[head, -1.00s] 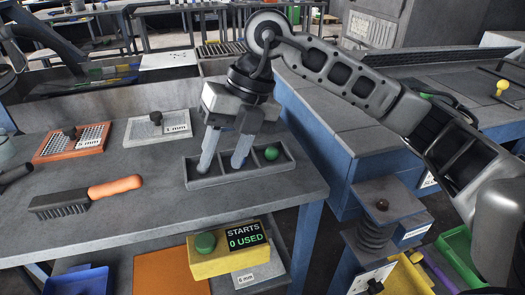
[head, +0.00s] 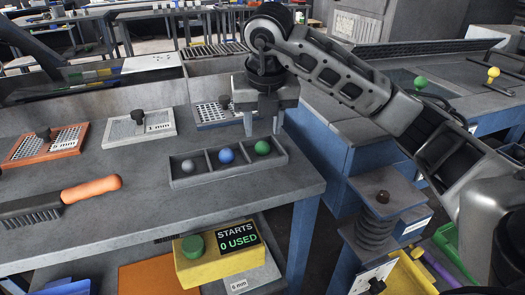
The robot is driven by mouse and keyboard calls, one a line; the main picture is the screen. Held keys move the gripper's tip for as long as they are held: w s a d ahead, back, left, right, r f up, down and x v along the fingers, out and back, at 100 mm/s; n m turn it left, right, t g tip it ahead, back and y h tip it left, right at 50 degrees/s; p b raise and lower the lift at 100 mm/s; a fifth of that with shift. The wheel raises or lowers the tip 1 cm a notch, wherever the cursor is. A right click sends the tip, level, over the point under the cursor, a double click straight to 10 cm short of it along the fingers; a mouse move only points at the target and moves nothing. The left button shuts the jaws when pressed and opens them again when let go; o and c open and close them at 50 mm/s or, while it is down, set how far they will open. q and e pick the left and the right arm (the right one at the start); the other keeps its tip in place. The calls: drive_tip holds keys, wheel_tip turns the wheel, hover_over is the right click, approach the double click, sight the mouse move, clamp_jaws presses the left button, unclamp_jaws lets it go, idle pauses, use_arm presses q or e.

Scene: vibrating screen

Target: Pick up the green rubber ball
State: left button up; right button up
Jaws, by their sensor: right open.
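The green rubber ball (head: 262,147) sits in the right compartment of a grey three-compartment tray (head: 217,183) on the workbench. A blue ball (head: 226,155) is in the middle compartment and a grey ball (head: 188,165) in the left one. My right gripper (head: 263,131) is open and empty, its fingers pointing down at the tray's back edge, close behind the green ball. The fingertips appear apart from the ball; their exact height above the tray is hard to tell. My left gripper is out of view.
Screens with black knobs, one orange-framed (head: 45,145) and one marked 1 mm (head: 139,128), lie left of the tray, another (head: 224,111) behind it. An orange-handled brush (head: 62,198) lies front left. A yellow starts box (head: 219,255) is below the bench.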

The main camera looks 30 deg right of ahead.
sight(263, 143)
drive_tip(key=x, duration=0.5)
drive_tip(key=shift+s+f, duration=0.2)
drive_tip(key=shift+s, duration=0.1)
drive_tip(key=c, duration=0.7)
